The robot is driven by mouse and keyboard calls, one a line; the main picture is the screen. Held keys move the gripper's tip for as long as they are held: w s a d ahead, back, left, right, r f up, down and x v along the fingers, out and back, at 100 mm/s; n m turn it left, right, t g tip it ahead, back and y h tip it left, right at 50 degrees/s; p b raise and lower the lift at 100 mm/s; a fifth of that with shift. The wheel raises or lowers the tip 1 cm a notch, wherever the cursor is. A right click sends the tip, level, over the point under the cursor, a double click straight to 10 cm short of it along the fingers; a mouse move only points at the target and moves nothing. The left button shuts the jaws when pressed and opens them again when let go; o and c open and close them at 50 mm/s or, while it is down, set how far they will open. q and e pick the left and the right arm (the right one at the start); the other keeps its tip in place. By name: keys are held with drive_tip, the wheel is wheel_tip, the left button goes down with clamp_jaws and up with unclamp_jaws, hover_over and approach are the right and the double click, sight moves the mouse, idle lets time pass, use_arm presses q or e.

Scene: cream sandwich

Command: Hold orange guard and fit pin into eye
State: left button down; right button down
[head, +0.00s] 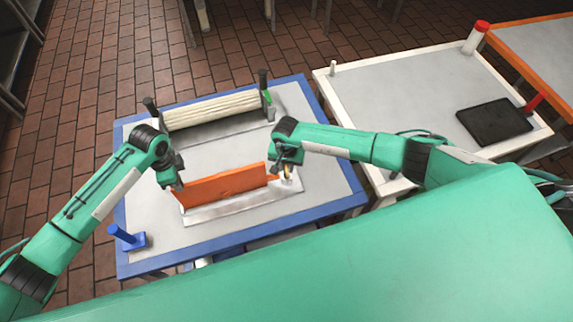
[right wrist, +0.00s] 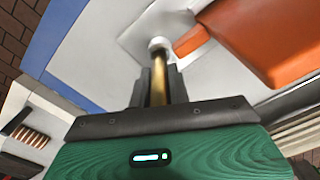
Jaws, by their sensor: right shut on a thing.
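The orange guard (head: 225,187) stands upright as a long panel on a grey metal base (head: 250,203). My left gripper (head: 176,185) is at the guard's left end; its fingers are too small to show whether they grip it. My right gripper (head: 287,170) is shut on a brass pin (right wrist: 158,78) beside the guard's right end. In the right wrist view the pin's far end meets a white round piece (right wrist: 159,43), perhaps the eye. I cannot tell whether the pin is inside it. The orange guard's end (right wrist: 262,35) is just right of it.
A blue stand (head: 127,238) is at front left. A white-edged table (head: 400,78) with a black tray (head: 494,121) is at right.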

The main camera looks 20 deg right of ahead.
drive_tip(key=shift+f, duration=0.3)
drive_tip(key=c, duration=1.4)
unclamp_jaws()
drive_tip(key=shift+o, duration=0.4)
drive_tip(key=shift+f, duration=0.1)
drive_tip(key=shift+s+d, duration=0.1)
wheel_tip(320, 180, up, 13)
drive_tip(key=shift+r, duration=0.2)
